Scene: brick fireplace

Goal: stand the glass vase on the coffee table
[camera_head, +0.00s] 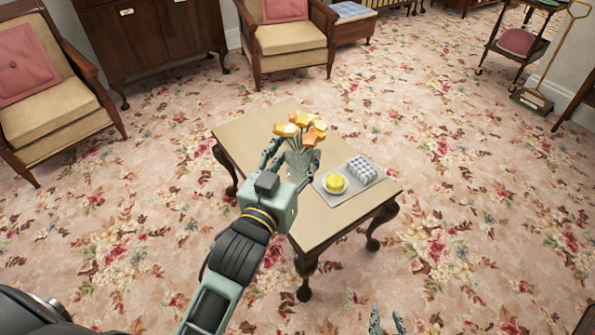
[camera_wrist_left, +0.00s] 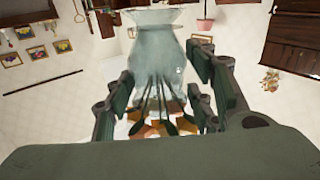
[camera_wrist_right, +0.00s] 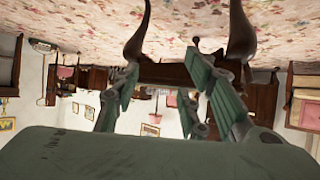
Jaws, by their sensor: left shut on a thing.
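The clear glass vase (camera_head: 301,166) holds orange and yellow flowers (camera_head: 302,128) and looks upright. My left gripper (camera_head: 293,162) is shut around its body, over the middle of the coffee table's top (camera_head: 257,130). In the upside-down left wrist view, the vase (camera_wrist_left: 155,65) sits between the two fingers, with stems visible through the glass. My arm hides the vase's lower part in the head view, so I cannot tell whether its base touches the table. My right gripper (camera_head: 386,322) is open and empty, low in front of the table; its fingers are spread in the right wrist view (camera_wrist_right: 163,85).
A grey tray (camera_head: 337,198) with a yellow round item (camera_head: 336,183) and a blue-white checked block (camera_head: 361,170) lies on the table, right of the vase. The table's back-left part is bare. Armchairs (camera_head: 288,38) stand behind; flowered carpet surrounds the table.

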